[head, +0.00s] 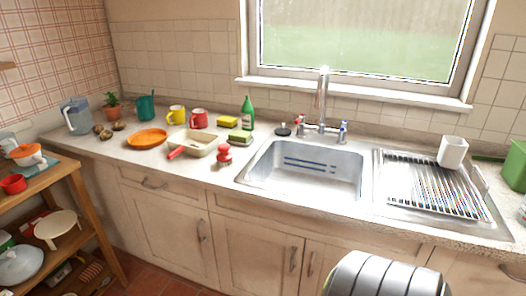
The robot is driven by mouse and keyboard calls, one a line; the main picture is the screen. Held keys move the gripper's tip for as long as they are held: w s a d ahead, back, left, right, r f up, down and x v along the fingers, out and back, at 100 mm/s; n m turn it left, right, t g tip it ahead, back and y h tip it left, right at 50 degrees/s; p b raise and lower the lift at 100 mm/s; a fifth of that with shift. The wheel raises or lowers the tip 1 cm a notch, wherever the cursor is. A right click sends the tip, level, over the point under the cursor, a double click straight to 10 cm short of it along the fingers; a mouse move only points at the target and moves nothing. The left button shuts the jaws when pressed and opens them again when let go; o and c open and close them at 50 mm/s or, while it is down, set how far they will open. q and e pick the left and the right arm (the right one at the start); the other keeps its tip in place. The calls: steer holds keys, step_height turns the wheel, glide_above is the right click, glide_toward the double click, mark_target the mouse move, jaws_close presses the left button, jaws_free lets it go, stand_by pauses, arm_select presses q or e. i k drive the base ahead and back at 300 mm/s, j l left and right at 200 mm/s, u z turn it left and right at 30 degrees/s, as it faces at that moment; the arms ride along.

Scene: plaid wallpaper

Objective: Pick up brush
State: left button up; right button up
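A small red knobbed thing (224,154), which looks like a dish brush, stands upright on the counter (130,167) just left of the sink. I cannot tell whether that handle belongs to the pan or to a separate brush. Neither of my grippers shows in the head view.
The sink (262,172) and drying rack (410,183) fill the right. A sponge (240,137), green bottle (247,112), red mug (199,118) and orange plate (147,138) stand around the pan. A wooden shelf (97,217) stands left; a rounded silver thing (385,277) is in front.

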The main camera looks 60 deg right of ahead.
mark_target(225, 157)
steer(key=z, duration=1.5)
